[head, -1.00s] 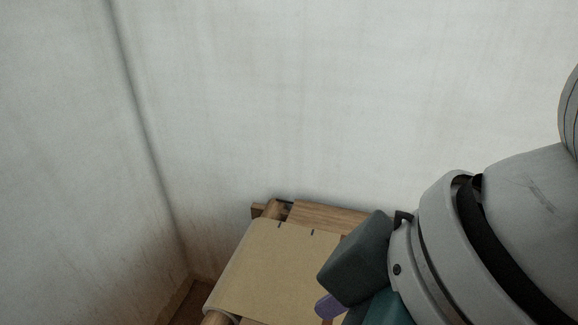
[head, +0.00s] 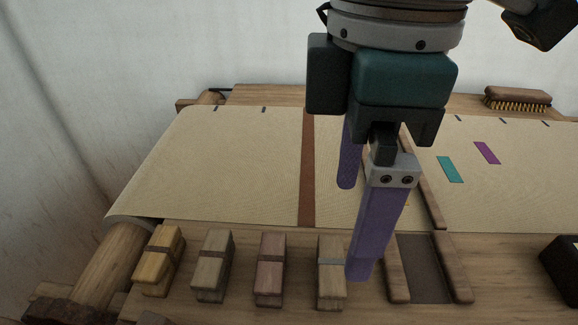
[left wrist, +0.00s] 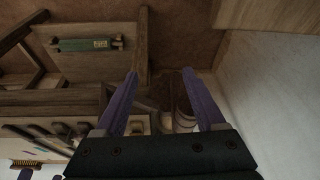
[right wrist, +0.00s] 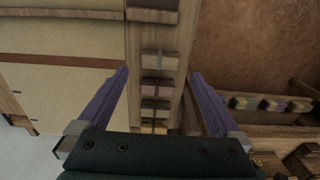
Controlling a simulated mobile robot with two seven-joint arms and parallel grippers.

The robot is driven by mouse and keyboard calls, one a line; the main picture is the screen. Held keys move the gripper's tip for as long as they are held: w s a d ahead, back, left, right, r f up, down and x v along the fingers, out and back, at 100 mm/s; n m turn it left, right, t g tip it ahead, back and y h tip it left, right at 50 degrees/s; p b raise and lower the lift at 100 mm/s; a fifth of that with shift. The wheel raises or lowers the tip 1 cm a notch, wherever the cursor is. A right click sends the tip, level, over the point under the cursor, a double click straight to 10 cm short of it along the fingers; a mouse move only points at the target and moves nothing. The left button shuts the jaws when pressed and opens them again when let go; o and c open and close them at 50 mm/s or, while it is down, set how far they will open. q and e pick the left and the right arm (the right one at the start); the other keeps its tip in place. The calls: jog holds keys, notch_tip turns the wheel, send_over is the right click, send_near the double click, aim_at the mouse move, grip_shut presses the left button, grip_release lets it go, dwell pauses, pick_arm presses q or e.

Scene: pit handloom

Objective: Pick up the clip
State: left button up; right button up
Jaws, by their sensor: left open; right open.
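Several small wooden clips stand in a row on the front beam in the head view: a yellow one (head: 159,262), a tan one (head: 212,266), a pinkish one (head: 271,270) and one with a grey band (head: 331,272). My right gripper (head: 353,230) is open and points down; its nearer finger overlaps the right side of the grey-banded clip, and I cannot tell if they touch. In the right wrist view the clips (right wrist: 156,91) lie in a line between and below the open fingers. My left gripper (left wrist: 160,73) is open and empty, away from the clips.
Cream cloth (head: 215,165) with a brown stripe covers the loom behind the clips. A wooden frame with a dark recess (head: 424,268) lies right of them. A brush (head: 517,98) sits at the back right. The left wrist view shows a green object (left wrist: 88,44) on a wooden board.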

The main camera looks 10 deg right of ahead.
aim_at(332, 263)
jog(key=f, duration=0.3)
jog(key=f+b, duration=0.1)
jog(key=f, duration=0.2)
jog(key=a+f+b, duration=0.1)
jog(key=f, duration=0.2)
jog(key=shift+f, duration=0.15)
jog(key=c, duration=1.1)
